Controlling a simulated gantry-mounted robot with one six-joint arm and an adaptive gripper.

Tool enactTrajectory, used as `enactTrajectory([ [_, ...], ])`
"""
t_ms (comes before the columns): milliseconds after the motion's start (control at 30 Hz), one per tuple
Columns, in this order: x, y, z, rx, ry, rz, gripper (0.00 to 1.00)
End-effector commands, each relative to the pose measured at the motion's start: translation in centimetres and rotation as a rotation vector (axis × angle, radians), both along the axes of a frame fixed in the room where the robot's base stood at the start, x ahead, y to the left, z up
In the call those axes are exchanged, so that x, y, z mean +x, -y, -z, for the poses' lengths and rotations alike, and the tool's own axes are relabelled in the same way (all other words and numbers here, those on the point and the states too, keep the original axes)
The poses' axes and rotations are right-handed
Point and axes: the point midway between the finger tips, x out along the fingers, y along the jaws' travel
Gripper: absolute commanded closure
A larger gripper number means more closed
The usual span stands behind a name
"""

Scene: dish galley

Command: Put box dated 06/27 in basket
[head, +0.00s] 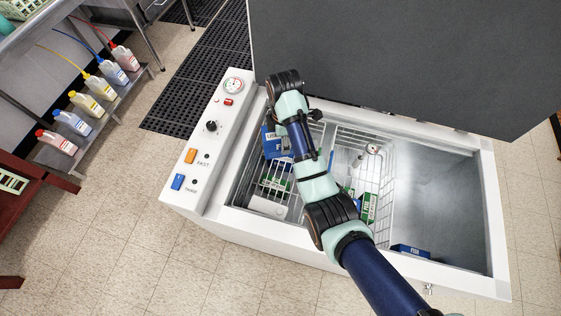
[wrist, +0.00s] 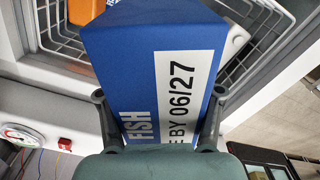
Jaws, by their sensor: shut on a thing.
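My gripper (wrist: 158,98) is shut on a blue box (wrist: 150,50) in the wrist view. The box has a white label reading "BY 06/27" and the word "FISH". In the head view part of this blue box (head: 270,143) shows beside my arm, over the left part of the open chest freezer; my arm hides the rest and the fingertips. White wire basketwork (head: 388,165) hangs inside the freezer, and wire mesh (wrist: 262,50) also shows around the box in the wrist view. I cannot tell how far the box is inside the wire.
Green and white boxes (head: 368,208) lie within the wire area. Another blue box (head: 410,250) lies on the freezer floor at the lower right. The raised dark lid (head: 400,60) stands behind. The freezer's white rim (head: 225,150) surrounds the opening. The right compartment is mostly clear.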

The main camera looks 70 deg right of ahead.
Motion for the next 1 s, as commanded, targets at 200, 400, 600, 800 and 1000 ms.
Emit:
enactTrajectory([
  [200, -0.1, -0.1, 0.7, -0.003, 0.002, 0.063, 0.93],
  [400, -0.1, -0.2, 2.7, 0.002, -0.001, 0.063, 0.93],
  [600, -0.2, -0.2, 9.1, 0.002, -0.002, 0.061, 0.93],
  [800, -0.1, -0.1, 14.6, 0.001, 0.000, 0.061, 0.93],
  [1000, -0.1, -0.1, 16.4, -0.002, 0.001, 0.061, 0.94],
])
